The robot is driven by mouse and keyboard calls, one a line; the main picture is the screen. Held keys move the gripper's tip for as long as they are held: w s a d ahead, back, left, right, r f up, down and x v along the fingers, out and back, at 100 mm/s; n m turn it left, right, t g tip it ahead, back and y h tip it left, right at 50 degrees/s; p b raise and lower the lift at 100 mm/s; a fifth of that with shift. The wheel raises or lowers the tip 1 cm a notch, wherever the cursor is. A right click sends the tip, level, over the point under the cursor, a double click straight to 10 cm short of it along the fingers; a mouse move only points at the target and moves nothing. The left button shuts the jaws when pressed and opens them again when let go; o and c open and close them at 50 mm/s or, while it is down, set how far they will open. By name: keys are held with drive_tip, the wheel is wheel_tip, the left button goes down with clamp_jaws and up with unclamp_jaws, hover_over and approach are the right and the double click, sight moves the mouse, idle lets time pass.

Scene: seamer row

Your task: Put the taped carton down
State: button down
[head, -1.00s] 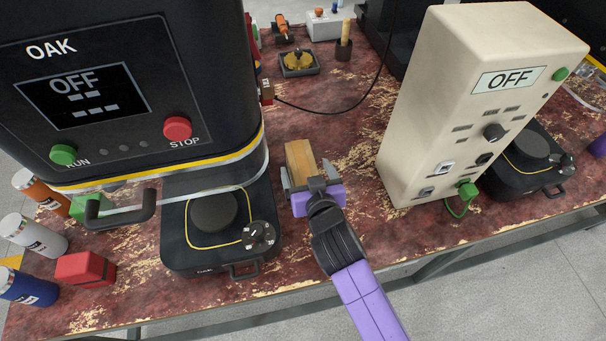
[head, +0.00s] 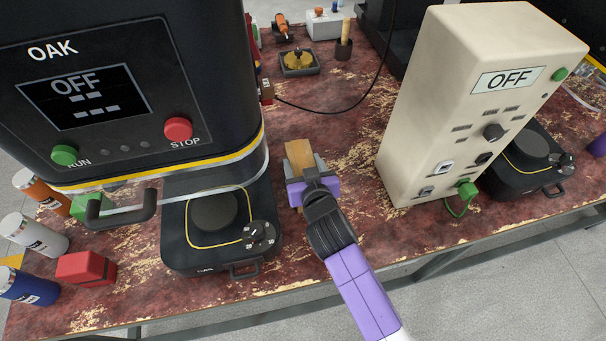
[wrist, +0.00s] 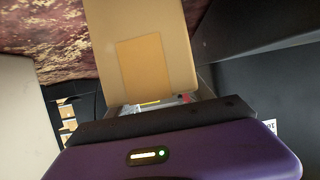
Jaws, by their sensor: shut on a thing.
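The taped carton (head: 299,151) is a tan box on the worn red-brown table, between the black OAK machine and the cream cabinet. In the wrist view the carton (wrist: 112,25) fills the upper middle, with a darker orange-tan patch on its face. My gripper (head: 305,168) is shut on the carton, its grey fingers on both sides of the near part. The gripper hides the carton's near end and base, so I cannot tell whether it touches the table.
The OAK machine (head: 140,85) stands left, its black base plate (head: 180,255) close to my gripper. The cream cabinet (head: 440,110), reading OFF, stands right. A black cable (head: 345,108) crosses behind. A red box (head: 85,270) and bottles sit far left. Bare table lies around the carton.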

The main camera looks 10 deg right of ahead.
wheel_tip(320, 180, up, 10)
drive_tip(key=shift+s, duration=0.1)
idle(0.5)
